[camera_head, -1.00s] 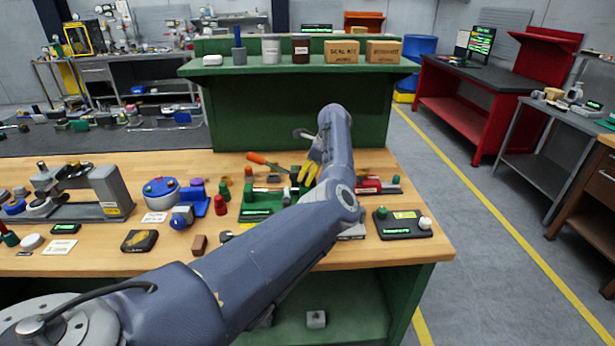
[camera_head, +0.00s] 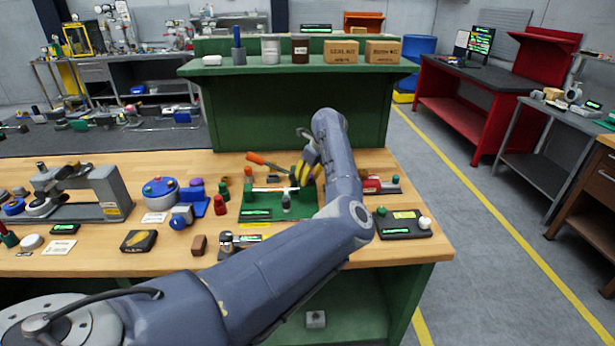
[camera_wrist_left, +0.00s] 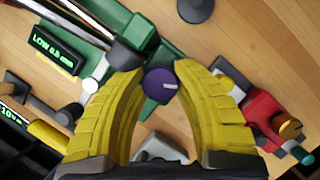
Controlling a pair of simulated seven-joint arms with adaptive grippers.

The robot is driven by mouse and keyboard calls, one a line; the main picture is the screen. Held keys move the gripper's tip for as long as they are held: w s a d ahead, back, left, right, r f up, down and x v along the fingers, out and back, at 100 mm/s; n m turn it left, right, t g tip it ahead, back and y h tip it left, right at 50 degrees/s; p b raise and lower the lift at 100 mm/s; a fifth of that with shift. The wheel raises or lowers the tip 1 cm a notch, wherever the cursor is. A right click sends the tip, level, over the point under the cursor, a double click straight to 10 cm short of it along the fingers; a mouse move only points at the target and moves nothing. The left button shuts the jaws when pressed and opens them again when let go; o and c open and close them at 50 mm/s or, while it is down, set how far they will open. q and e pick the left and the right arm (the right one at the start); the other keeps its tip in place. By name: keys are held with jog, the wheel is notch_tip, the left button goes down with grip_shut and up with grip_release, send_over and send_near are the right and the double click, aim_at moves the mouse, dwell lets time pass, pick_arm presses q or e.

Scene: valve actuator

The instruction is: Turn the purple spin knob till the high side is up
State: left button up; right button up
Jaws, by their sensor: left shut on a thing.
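The purple knob (camera_wrist_left: 160,84) shows in the left wrist view as a round cap with a pale mark at its right side. My left gripper (camera_wrist_left: 161,88) is shut on it, with a yellow finger at each side. The knob belongs with the green fixture (camera_wrist_left: 164,56), whose small display (camera_wrist_left: 55,51) appears to read LOW. In the head view my left gripper (camera_head: 306,172) is at the right end of the green fixture (camera_head: 268,203); the held knob is mostly hidden there. My right gripper is not in view.
A screwdriver with an orange handle (camera_head: 256,158) lies behind the fixture. A red device (camera_head: 378,184) and a black box with a white knob (camera_head: 403,224) stand to the right. A blue device (camera_head: 161,191) and a red knob (camera_head: 220,206) are to the left.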

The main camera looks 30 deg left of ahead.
pick_arm(q)
jog(key=o, duration=1.3)
jog(key=shift+a, duration=0.1)
jog(key=v, duration=1.2)
jog(key=shift+a, duration=0.1)
jog(key=shift+r, duration=0.1)
